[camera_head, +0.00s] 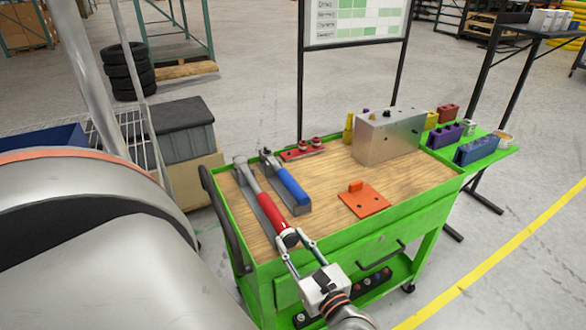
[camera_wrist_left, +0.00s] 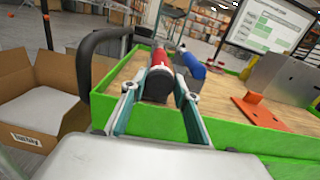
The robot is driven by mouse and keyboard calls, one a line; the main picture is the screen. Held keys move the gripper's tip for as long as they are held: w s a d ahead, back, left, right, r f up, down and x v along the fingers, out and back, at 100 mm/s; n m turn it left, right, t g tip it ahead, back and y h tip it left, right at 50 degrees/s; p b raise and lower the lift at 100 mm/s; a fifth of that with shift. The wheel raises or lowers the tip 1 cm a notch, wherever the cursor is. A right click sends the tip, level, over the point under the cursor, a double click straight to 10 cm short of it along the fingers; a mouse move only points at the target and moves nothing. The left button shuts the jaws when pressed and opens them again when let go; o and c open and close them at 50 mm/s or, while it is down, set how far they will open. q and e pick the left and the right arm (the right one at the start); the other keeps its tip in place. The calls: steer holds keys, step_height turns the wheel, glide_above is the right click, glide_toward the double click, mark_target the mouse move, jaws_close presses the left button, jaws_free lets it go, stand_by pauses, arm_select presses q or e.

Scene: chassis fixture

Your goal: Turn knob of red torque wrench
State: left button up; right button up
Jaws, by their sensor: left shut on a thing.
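The red torque wrench (camera_head: 268,208) lies on the wooden top of the green cart, its handle end toward the front edge. It also shows in the left wrist view (camera_wrist_left: 160,58), with its dark end knob (camera_wrist_left: 155,84) facing the camera. My left gripper (camera_head: 290,241) reaches in from the front of the cart. Its two fingers sit on either side of the knob and are shut on it, as the left wrist view shows (camera_wrist_left: 158,88). The fingers partly hide the knob in the head view. My right gripper is in neither view.
A blue-handled wrench (camera_head: 292,186) lies just right of the red one. An orange plate (camera_head: 364,200) and a metal box (camera_head: 388,138) stand farther right on the cart. A black push handle (camera_head: 222,218) rises at the cart's left edge. An open cardboard box (camera_wrist_left: 38,110) is left of the cart.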

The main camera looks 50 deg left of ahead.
arm_select(q)
steer(key=m, duration=0.3)
steer(key=shift+r+p, duration=0.1)
steer(key=shift+p, duration=0.25)
steer(key=shift+m+p, duration=0.4)
steer(key=shift+m, duration=0.7)
steer(key=o, duration=1.1)
